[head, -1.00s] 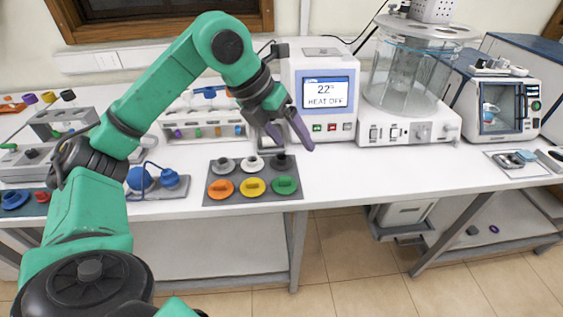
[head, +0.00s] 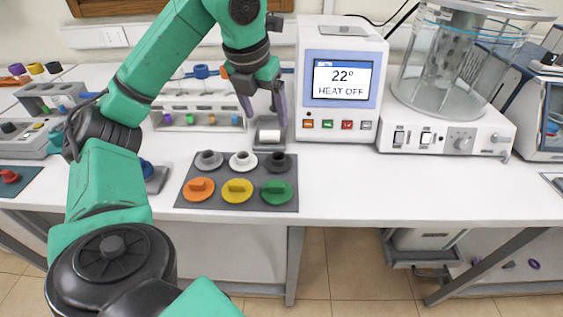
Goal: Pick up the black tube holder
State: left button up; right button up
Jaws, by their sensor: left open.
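The black tube holder (head: 277,163) sits at the back right of a dark grey mat (head: 235,204) on the white bench. It is a low round piece with a raised middle. My left gripper (head: 266,117) points down with its fingers apart and nothing seen between them. In the picture it is just above the black holder, in front of a small grey device with a white roll (head: 270,132). I cannot tell its exact height over the bench. My right gripper is out of view.
The mat also bears grey (head: 208,160), white (head: 243,161), orange (head: 199,189), yellow (head: 237,190) and green (head: 276,190) holders. A heater with a screen (head: 340,85) stands behind right, beside a glass vessel unit (head: 445,128). The bench front right of the mat is clear.

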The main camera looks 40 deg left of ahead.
pick_arm(q)
jog(key=b+x, duration=0.2)
jog(key=x, duration=1.4)
jog(key=shift+w+d+f, duration=0.1)
jog(key=shift+w+d, duration=0.05)
grip_shut()
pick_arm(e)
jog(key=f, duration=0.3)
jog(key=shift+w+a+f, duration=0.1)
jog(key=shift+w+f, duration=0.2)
